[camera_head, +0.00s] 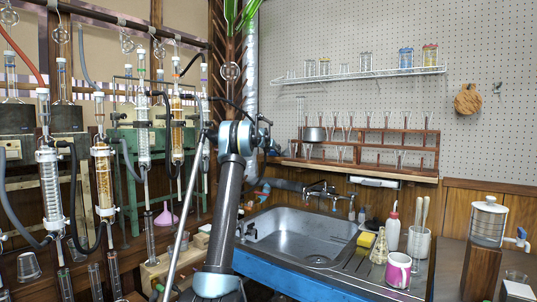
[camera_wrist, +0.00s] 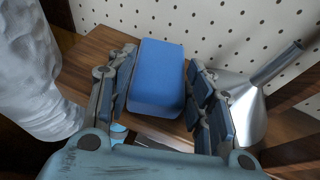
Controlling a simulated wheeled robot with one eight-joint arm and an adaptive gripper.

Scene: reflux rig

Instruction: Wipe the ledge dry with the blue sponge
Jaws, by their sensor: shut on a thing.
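The blue sponge (camera_wrist: 158,75) is between the two fingers of my gripper (camera_wrist: 158,88) in the wrist view. The fingers are shut on its sides. Behind and below it is the brown wooden ledge (camera_wrist: 88,48), against the pegboard wall. I cannot tell whether the sponge touches the wood, and no water on it is clear. In the head view the ledge (camera_head: 385,171) runs along the wall above the sink. My arm reaches up to its left end, where the sponge cannot be made out.
A metal funnel-shaped vessel (camera_wrist: 242,100) stands close to the right of my fingers. A pale ribbed duct (camera_wrist: 32,70) is close on the left. In the head view, a glassware rack (camera_head: 372,137) stands on the ledge; the sink (camera_head: 300,238) is below, with glass columns at left.

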